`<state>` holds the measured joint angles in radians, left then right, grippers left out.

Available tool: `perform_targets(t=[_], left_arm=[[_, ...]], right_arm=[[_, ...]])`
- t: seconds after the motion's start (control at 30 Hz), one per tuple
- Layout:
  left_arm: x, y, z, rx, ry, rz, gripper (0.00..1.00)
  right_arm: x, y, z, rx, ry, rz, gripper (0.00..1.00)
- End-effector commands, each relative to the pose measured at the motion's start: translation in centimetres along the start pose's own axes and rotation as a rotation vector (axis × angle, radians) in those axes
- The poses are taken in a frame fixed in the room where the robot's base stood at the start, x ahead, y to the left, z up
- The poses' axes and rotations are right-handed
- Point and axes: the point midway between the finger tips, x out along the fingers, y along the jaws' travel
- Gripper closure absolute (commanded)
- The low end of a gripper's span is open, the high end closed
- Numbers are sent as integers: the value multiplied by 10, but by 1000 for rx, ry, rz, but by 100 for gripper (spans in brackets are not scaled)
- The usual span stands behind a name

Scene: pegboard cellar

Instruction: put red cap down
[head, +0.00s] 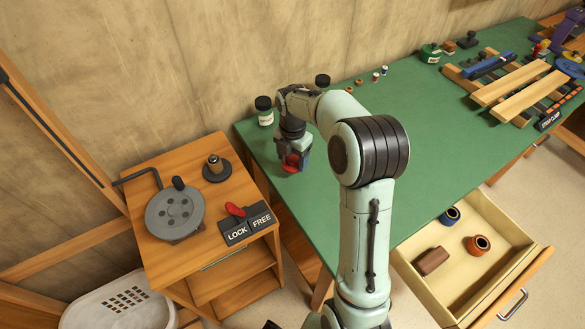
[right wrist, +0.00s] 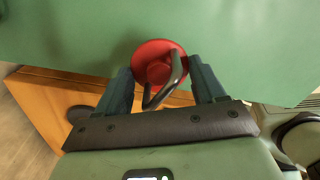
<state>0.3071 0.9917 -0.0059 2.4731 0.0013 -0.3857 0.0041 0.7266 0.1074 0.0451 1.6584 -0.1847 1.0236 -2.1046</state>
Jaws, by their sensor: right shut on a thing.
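The red cap (head: 290,167) is at the fingertips of my right gripper (head: 293,158), over the left end of the green bench top (head: 330,200). In the right wrist view the cap (right wrist: 150,58) is a round red disc with a dark looped handle (right wrist: 172,82). The two fingers of my right gripper (right wrist: 162,80) stand on either side of it, shut on the cap. I cannot tell whether the cap touches the bench top. My left gripper is not in view.
A dark-lidded jar (head: 264,112) stands behind the gripper near the wall. A wooden cabinet (head: 170,160) with a crank wheel (head: 175,213) and LOCK/FREE plates (head: 247,229) is at left. An open drawer (head: 470,290) juts out at lower right. The middle of the bench is clear.

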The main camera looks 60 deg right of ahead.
Motion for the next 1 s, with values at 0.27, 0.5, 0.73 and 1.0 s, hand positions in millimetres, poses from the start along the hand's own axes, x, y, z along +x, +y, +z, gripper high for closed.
perform_targets(t=[0.27,0.5,0.73,1.0], left_arm=[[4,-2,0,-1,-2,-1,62],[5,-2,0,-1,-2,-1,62],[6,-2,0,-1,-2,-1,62],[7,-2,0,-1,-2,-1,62]], right_arm=[[34,0,-1,-1,2,-3,60],[48,0,0,-1,0,2,60],[49,0,0,-1,0,1,60],[50,0,0,-1,0,1,6]])
